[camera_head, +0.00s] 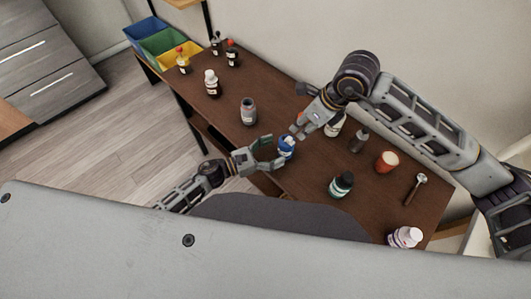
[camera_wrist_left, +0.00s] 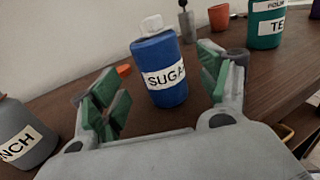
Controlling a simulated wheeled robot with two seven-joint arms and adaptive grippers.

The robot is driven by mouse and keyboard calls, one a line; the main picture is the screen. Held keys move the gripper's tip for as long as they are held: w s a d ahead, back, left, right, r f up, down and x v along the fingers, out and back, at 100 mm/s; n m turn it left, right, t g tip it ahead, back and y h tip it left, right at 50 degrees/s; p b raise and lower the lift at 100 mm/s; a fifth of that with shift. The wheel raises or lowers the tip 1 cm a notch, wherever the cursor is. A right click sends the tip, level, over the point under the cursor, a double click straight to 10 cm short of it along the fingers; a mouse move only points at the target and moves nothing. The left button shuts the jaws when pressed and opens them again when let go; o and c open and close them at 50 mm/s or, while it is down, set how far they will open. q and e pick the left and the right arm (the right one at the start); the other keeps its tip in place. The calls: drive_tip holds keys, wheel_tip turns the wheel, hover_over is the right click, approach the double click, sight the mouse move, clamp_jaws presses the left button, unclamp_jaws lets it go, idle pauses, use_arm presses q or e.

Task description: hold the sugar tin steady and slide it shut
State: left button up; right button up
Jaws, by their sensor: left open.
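The sugar tin (camera_head: 286,147) is a blue container with a white top, upright near the front edge of the brown table. In the left wrist view its label reads SUGA, and the tin (camera_wrist_left: 158,72) stands ahead, between my left gripper's spread green-padded fingers (camera_wrist_left: 160,90). My left gripper (camera_head: 272,153) is open beside the tin; whether a finger touches it is unclear. My right gripper (camera_head: 298,129) is close above and behind the tin in the head view. Its fingers are too small to tell their opening or whether they touch the tin's top.
A grey jar (camera_head: 248,111) stands left of the tin. Coloured bins (camera_head: 165,42) stand at the far left.

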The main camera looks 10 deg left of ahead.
sight(287, 146)
use_arm(q)
drive_tip(key=shift+x, duration=2.7)
drive_tip(key=shift+c, duration=0.2)
drive_tip(key=c, duration=1.1)
drive_tip(key=shift+c, duration=0.2)
